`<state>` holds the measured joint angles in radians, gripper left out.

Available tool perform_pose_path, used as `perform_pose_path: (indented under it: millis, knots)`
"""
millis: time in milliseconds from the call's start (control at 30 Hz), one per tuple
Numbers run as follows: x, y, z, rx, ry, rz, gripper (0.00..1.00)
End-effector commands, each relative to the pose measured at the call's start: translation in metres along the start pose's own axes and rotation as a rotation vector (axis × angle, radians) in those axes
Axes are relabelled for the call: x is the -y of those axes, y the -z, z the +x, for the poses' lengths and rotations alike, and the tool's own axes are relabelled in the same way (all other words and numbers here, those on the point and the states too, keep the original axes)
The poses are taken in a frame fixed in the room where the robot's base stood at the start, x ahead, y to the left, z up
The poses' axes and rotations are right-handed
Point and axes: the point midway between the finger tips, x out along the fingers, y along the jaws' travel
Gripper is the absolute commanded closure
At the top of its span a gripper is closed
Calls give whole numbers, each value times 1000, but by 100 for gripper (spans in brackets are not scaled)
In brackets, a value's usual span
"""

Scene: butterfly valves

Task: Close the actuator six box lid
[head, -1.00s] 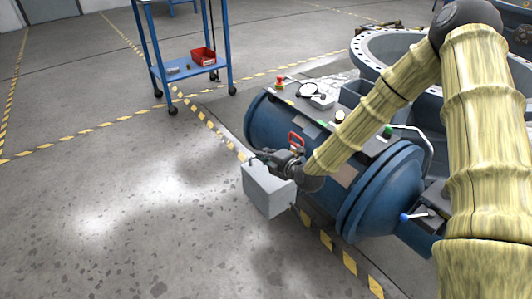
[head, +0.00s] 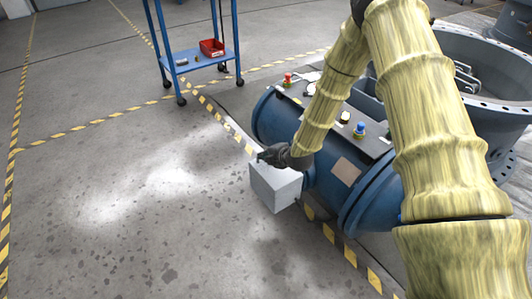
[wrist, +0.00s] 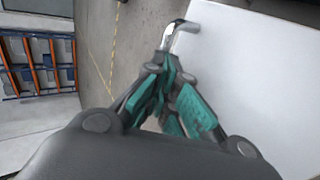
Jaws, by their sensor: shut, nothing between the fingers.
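The grey box (head: 275,188) is fixed to the near side of the blue actuator (head: 283,118). My gripper (head: 266,155) is at the far upper edge of the box and partly hides its top. In the wrist view my gripper (wrist: 166,72) has its green-padded fingers together, with nothing held. A pale flat face (wrist: 262,75), which looks like the box or its lid, fills the right side there. A bent metal piece (wrist: 178,32) shows just beyond the fingertips at that face's edge. I cannot tell how far the lid is open, or whether the fingers touch it.
A blue trolley (head: 195,62) with a red bin (head: 212,47) stands behind. A large flanged valve body (head: 470,60) is at the right. Yellow-black floor tape (head: 345,250) runs past the actuator. The floor (head: 120,190) left of the box is clear.

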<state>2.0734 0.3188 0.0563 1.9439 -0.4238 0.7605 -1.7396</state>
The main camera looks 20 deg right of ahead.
Motion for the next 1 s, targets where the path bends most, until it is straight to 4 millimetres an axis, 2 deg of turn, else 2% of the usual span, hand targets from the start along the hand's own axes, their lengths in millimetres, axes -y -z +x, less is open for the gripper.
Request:
perform_pose_path:
  millis: [467, 767, 1000]
  knots:
    - [-1, 0, -3, 0, 2, -1, 100]
    - [-10, 0, -37, -3, 3, -3, 100]
    - [-7, 5, -78, -10, 3, -8, 100]
